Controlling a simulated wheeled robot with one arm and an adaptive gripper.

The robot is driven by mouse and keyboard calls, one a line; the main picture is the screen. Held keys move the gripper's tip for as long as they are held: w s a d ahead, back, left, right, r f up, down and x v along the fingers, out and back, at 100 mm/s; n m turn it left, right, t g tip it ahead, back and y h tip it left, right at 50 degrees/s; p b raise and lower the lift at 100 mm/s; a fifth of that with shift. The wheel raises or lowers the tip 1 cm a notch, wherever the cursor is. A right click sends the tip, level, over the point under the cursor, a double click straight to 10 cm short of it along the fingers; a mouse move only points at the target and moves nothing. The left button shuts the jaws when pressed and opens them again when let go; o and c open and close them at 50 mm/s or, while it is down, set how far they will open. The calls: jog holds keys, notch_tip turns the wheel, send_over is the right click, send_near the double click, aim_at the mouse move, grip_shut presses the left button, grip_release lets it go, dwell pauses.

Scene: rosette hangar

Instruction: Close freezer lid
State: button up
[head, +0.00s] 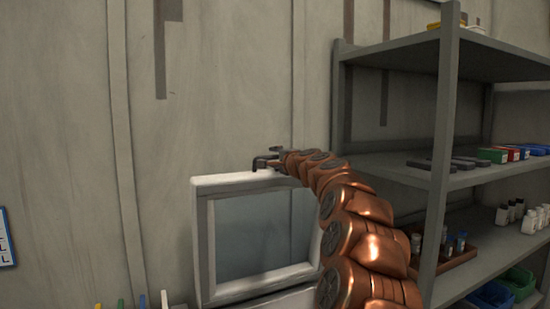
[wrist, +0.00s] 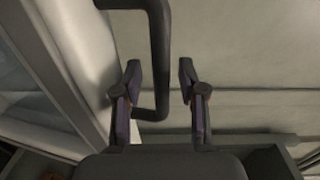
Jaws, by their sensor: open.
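The freezer lid (head: 205,245) stands raised, nearly upright, in the lower middle of the head view. It has a thick white frame around a grey-blue glass pane. A dark bent handle (head: 260,163) sits on its top edge. In the wrist view, the lid's white frame (wrist: 80,65) is at the left, and the handle (wrist: 161,60) comes down between my fingers. My gripper (wrist: 161,92) is open around the handle, which lies nearer the left finger; contact is unclear. In the head view my gripper (head: 276,155) is small at the lid's top edge. Most of the freezer body is hidden.
A grey metal shelf unit (head: 445,150) with boxes, bottles and bins stands close at the right of my arm. A pale panelled wall (head: 230,80) rises behind the lid. Several coloured upright items (head: 142,301) show at the bottom left.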

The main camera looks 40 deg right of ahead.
grip_shut()
dwell(0.4)
dwell(0.4)
